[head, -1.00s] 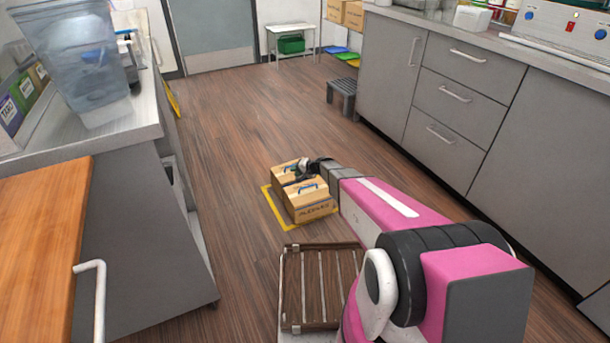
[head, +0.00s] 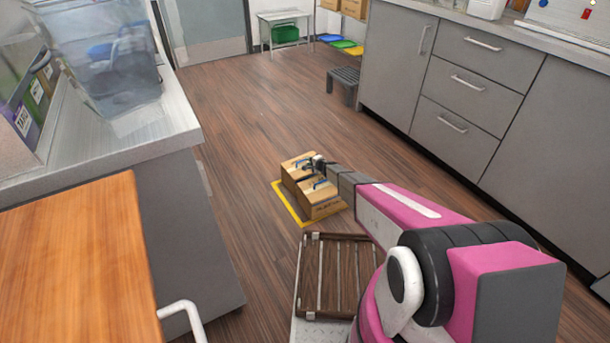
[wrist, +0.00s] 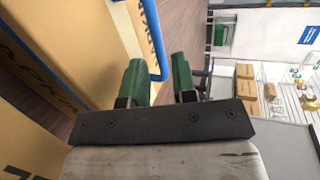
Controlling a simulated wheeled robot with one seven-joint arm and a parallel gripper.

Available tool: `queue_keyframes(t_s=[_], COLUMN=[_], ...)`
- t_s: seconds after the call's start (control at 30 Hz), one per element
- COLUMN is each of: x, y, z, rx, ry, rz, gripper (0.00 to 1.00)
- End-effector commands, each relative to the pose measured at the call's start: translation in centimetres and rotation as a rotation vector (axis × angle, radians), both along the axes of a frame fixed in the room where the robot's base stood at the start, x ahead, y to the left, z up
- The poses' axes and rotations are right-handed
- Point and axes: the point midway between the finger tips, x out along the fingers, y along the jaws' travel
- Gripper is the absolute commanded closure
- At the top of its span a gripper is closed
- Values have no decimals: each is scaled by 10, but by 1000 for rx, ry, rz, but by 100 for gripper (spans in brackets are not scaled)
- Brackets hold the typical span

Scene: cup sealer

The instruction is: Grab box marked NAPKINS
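Two tan boxes with blue handles stand one behind the other on the floor in the head view, the rear box (head: 290,172) and the front box (head: 325,208). The front box's lettering is too blurred to read there. In the wrist view, a tan box (wrist: 60,40) fills the left side with rotated lettering that partly reads like NAPKINS; I cannot tell which of the two it is. A blue handle (wrist: 153,38) ends between the green fingertips of my gripper (wrist: 160,78), which are apart. My gripper (head: 318,163) is over the boxes in the head view.
A yellow floor outline (head: 287,205) surrounds the boxes. A slatted brown rack (head: 335,275) lies nearer me. Grey cabinets (head: 455,95) stand right and a counter (head: 110,150) left. A grey step stool (head: 344,84) stands farther back.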

Motion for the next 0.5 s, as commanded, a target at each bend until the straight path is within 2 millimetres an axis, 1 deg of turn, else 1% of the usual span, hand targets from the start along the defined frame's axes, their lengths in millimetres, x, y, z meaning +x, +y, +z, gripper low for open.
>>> queue_keyframes(t_s=[0.17, 0.4, 0.5], x=[8, 31, 37], y=[7, 26, 32], z=[-5, -19, -21], rx=[0, 1, 0], ry=[0, -1, 0], rz=[1, 1, 0], gripper=[74, 74, 74])
